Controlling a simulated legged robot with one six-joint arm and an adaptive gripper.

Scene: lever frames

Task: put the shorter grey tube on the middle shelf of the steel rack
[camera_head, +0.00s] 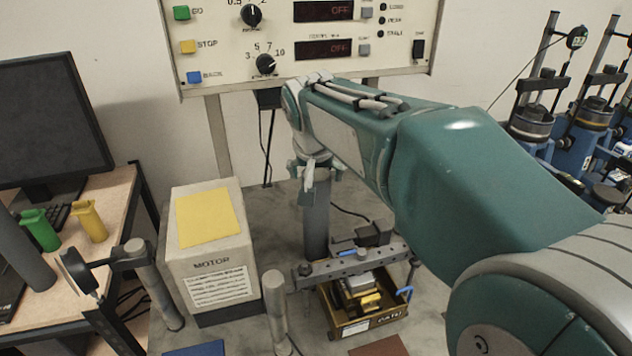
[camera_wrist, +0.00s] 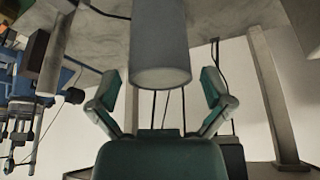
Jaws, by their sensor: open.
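A grey tube (camera_head: 316,222) stands upright directly below my gripper (camera_head: 316,172) in the head view. In the wrist view this grey tube (camera_wrist: 160,50) comes between the two spread fingers of my gripper (camera_wrist: 160,95), with its round end facing the palm. The fingers are open, with a gap on each side of the tube. Another grey tube (camera_head: 20,248) slants at the left edge of the head view, partly cut off. I cannot tell which tube is shorter. I cannot make out the steel rack.
A motor box (camera_head: 212,250) with a yellow sheet stands left of the tube. A metal bar (camera_head: 345,266) and a tray (camera_head: 374,324) of small parts sit near its foot. A short post (camera_head: 275,305) stands in front. A control panel (camera_head: 300,45) hangs behind.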

